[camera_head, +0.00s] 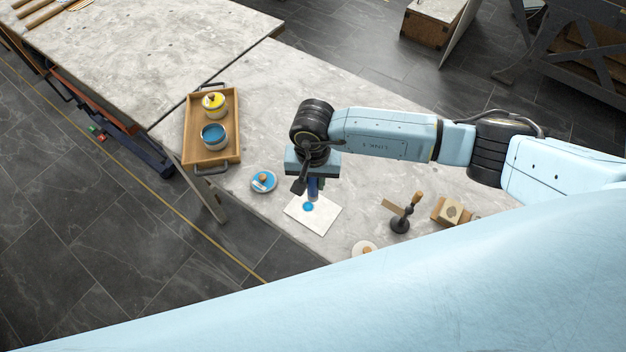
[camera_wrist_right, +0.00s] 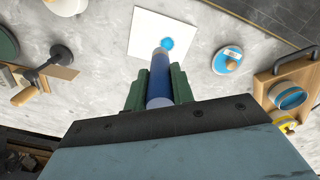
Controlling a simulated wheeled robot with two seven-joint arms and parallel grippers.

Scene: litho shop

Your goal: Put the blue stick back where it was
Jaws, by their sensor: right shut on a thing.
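My right gripper (camera_head: 312,186) is shut on the blue stick (camera_head: 313,190) and holds it over a white sheet (camera_head: 325,217) on the stone-topped table. The right wrist view shows the blue stick (camera_wrist_right: 160,82) between the green fingers, its far end pointing at the sheet (camera_wrist_right: 185,30). A round blue mark (camera_head: 308,206) is on the sheet by the stick's end. I cannot tell whether the stick touches it. A white and blue dish (camera_head: 263,182) with a wooden knob lies left of the sheet. My left gripper is not in view.
A wooden tray (camera_head: 233,127) holds a blue tin (camera_head: 213,137) and a yellow tin (camera_head: 214,104). A dark stand (camera_head: 400,224) with wooden parts and a small wooden block (camera_head: 451,211) are right of the sheet. Another pale round dish (camera_head: 364,248) is near the front edge. The table behind the arm is clear.

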